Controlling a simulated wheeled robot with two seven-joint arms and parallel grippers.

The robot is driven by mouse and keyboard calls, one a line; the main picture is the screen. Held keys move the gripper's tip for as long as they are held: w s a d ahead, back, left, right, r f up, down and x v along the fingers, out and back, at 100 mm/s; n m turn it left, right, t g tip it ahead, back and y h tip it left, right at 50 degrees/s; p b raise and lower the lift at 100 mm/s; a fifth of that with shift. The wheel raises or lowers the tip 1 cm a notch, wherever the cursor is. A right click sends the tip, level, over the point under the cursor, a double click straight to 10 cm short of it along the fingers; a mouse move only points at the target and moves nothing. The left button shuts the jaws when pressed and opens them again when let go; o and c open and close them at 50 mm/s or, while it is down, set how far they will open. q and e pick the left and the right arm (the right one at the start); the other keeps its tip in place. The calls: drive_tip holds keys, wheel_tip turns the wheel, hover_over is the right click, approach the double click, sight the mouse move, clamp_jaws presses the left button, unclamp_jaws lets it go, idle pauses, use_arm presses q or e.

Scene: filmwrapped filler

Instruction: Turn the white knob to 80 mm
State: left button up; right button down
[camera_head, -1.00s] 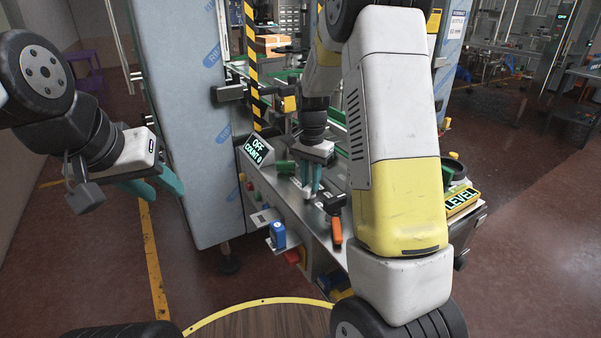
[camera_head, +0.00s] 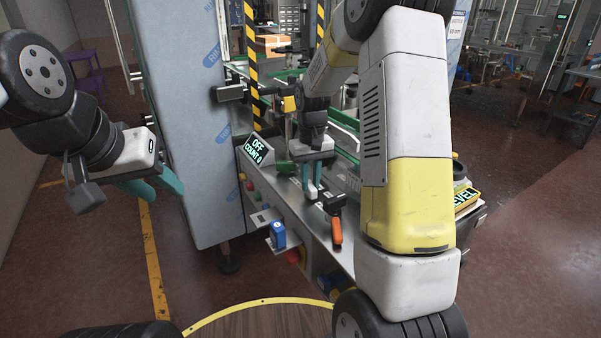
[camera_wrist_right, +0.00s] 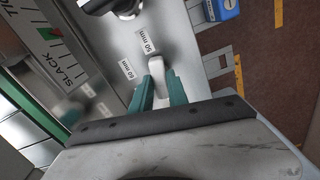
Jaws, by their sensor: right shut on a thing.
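In the right wrist view the white knob (camera_wrist_right: 157,72) stands between the teal fingers of my right gripper (camera_wrist_right: 160,88), which is shut on it. The knob's narrow end points toward the printed "50 mm" label (camera_wrist_right: 149,42). A second label (camera_wrist_right: 127,70), which seems to read 80 mm, lies to the left of the knob. My left gripper (camera_head: 158,187) is open and empty, in the air left of the machine.
A SLACK scale (camera_wrist_right: 60,58) with a green area lies left of the labels. A blue block (camera_head: 278,235) sits on the front ledge. The OFF, COUNT 0 display (camera_head: 258,151) stands behind.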

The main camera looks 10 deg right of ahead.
sight(310, 185)
drive_tip(key=shift+n, duration=1)
drive_tip(key=c, duration=1.3)
unclamp_jaws()
drive_tip(key=shift+r, duration=3.95)
drive_tip(key=s+r+m+t+y, duration=0.1)
drive_tip(key=s+r+t, duration=0.2)
drive_tip(key=s+r, duration=0.65)
drive_tip(key=s+t, duration=0.1)
drive_tip(key=s, duration=0.4)
drive_tip(key=s+a+r+m+t, duration=0.1)
drive_tip(key=s, duration=0.4)
drive_tip(key=s+a+m+t+y, duration=0.1)
drive_tip(key=s, duration=0.3)
drive_tip(key=shift+s+r, duration=0.2)
drive_tip(key=shift+s, duration=0.2)
